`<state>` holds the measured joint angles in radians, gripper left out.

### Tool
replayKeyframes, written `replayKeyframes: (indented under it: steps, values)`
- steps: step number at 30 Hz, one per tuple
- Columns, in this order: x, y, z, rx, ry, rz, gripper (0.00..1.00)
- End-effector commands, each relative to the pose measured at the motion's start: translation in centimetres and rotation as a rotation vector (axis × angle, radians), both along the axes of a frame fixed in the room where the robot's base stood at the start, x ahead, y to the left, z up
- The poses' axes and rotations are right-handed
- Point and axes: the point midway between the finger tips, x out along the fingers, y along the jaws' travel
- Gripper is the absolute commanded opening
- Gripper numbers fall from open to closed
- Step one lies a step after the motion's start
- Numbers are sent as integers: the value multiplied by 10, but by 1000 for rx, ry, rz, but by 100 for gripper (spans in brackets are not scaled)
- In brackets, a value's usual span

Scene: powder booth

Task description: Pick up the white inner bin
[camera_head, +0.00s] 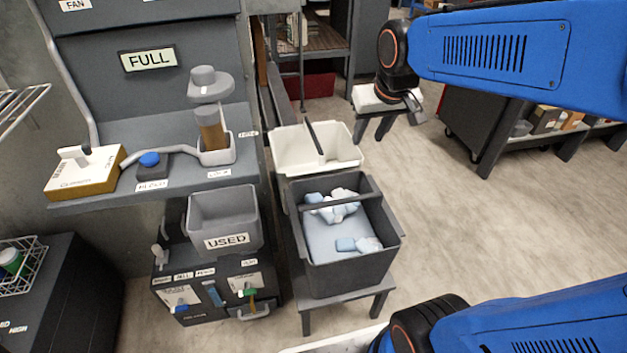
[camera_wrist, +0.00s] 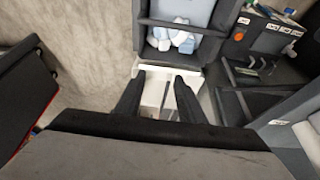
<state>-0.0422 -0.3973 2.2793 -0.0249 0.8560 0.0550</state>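The white inner bin (camera_head: 345,162) stands behind the dark grey bin in the head view, with a thin dark bar across its opening. In the wrist view, part of the white bin (camera_wrist: 153,92) shows below and between my fingers, with a narrow dark strip in it. My gripper (camera_head: 373,132) is at the right of the white bin in the head view, fingers pointing down. In the wrist view, my gripper's (camera_wrist: 160,90) two dark fingers are spread apart with nothing held. Much of the white bin is hidden behind my gripper in the wrist view.
The dark grey bin (camera_head: 350,278) with a handle holds crumpled pale wipes (camera_head: 335,208) and stands on a low stand. A grey bin labelled USED (camera_head: 222,215) is to its left, below a counter (camera_head: 185,180). Open floor (camera_head: 460,220) lies to the right.

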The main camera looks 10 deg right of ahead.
Motion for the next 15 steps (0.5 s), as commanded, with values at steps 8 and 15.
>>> replayKeyframes:
  steps: [8, 15]
  values:
    - [93, 11, -5, 0, 7, 0, 36]
    - [172, 24, -23, 1, 12, -1, 36]
